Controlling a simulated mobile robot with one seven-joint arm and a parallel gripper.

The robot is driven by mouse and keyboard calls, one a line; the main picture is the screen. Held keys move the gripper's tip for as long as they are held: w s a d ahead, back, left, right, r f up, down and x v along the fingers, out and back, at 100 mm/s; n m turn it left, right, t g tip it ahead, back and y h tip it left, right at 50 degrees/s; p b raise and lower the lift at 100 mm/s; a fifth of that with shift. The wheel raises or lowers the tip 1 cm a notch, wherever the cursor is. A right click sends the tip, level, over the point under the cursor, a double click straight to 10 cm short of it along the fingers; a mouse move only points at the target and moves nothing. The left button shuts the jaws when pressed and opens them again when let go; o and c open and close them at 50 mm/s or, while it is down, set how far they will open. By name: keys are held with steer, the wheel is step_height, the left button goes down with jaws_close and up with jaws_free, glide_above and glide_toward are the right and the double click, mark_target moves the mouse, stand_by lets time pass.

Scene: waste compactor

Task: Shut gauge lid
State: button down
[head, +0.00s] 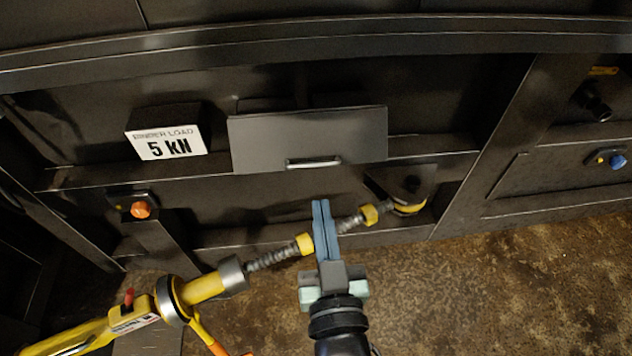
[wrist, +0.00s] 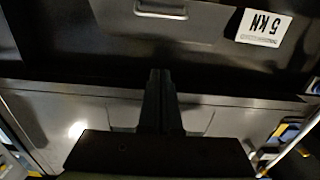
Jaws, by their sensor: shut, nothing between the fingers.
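The gauge lid (head: 308,136) is a dark grey rectangular panel with a bright bar handle (head: 313,163) along its lower edge. It is on the dark machine front, right of the label. In the wrist view the lid (wrist: 178,22) and its handle show at the top edge. I cannot tell for sure how far the lid stands open. My gripper (head: 321,208) is in front of and below the lid, apart from it, with its blue fingers together and empty. In the wrist view my gripper (wrist: 160,75) shows as dark fingers pointing toward the machine.
A yellow binder (head: 205,287) with a threaded rod runs behind and below my fingers to a yellow-edged bracket (head: 410,206). An orange knob (head: 140,209) is at left, a blue one (head: 617,161) at right.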

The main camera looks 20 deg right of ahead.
steer(key=f, duration=0.2)
glide_toward(313, 164)
steer(key=w+d+r, duration=0.1)
steer(key=w+r, duration=0.3)
steer(key=shift+w+d+f+g+b, duration=0.15)
steer(key=shift+w+d+f+b, duration=0.05)
steer(key=shift+w+f, duration=0.45)
steer(key=shift+w+d+f+g+b, duration=0.15)
steer(key=shift+w+d+f+b, duration=0.2)
steer(key=shift+f, duration=0.45)
steer(key=shift+w+a+f+b, duration=0.15)
steer(key=shift+f+b, duration=0.2)
steer(key=shift+b, duration=0.35)
steer(key=shift+w+f+t+b, duration=0.1)
steer(key=shift+f+t+b, duration=0.35)
steer(key=shift+b, duration=0.6)
steer(key=shift+r, duration=0.2)
steer(key=shift+w+b, duration=0.1)
steer(key=shift+b, duration=0.35)
